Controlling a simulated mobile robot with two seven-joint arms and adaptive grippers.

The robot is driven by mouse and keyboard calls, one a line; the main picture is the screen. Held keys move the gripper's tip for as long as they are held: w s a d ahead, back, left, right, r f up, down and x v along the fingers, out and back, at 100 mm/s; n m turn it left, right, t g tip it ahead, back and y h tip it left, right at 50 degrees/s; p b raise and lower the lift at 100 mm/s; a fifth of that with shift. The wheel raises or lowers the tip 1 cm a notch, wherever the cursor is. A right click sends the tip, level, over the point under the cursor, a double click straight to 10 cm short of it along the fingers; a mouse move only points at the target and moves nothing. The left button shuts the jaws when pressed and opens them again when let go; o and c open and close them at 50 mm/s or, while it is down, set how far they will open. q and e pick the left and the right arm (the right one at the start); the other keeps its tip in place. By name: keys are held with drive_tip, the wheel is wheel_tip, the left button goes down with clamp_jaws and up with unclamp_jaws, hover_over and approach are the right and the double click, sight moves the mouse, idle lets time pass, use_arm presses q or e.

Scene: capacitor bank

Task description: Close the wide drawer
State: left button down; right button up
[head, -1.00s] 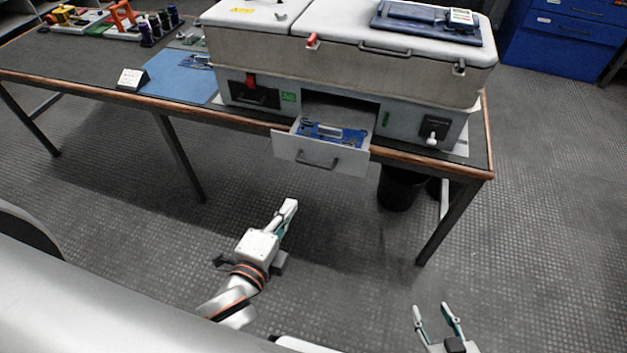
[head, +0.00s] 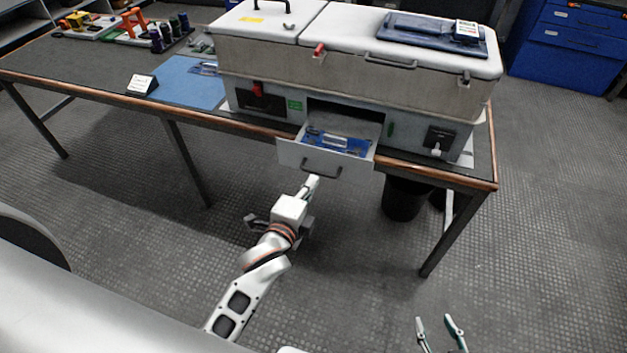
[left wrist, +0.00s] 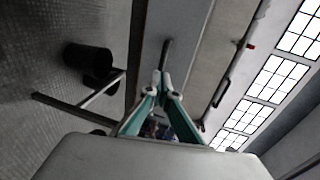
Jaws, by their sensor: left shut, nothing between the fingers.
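The wide drawer (head: 324,159) stands pulled out of the grey cabinet (head: 408,135) on the bench. It has a pale front with a dark bar handle, and blue items with metal parts lie inside. My left gripper (head: 313,180) is shut and empty, with its tips at or just in front of the lower part of the drawer front; I cannot tell whether they touch. In the left wrist view the shut fingertips (left wrist: 160,76) point at the drawer front, near the dark handle (left wrist: 166,54). My right gripper (head: 436,319) is open and empty, low at the bottom right.
The bench (head: 100,80) has a wooden edge and dark legs. A black bin (head: 404,199) stands under it, right of the drawer. A blue mat (head: 187,84) and a small sign (head: 142,84) lie left of the cabinet. The floor in front is clear.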

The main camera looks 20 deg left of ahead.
use_arm(q)
drive_tip(key=shift+x, duration=0.85)
drive_tip(key=shift+w, duration=0.1)
approach(337, 131)
drive_tip(key=w, duration=0.1)
drive_tip(key=w+d+r+b, duration=0.1)
drive_tip(key=w, duration=0.1)
drive_tip(key=w+b, duration=0.1)
drive_tip(key=w, duration=0.1)
drive_tip(key=shift+w+d+r, duration=0.15)
drive_tip(key=shift+r, duration=0.25)
drive_tip(key=shift+w, duration=0.5)
drive_tip(key=shift+r, duration=0.2)
drive_tip(key=shift+w+r, duration=0.1)
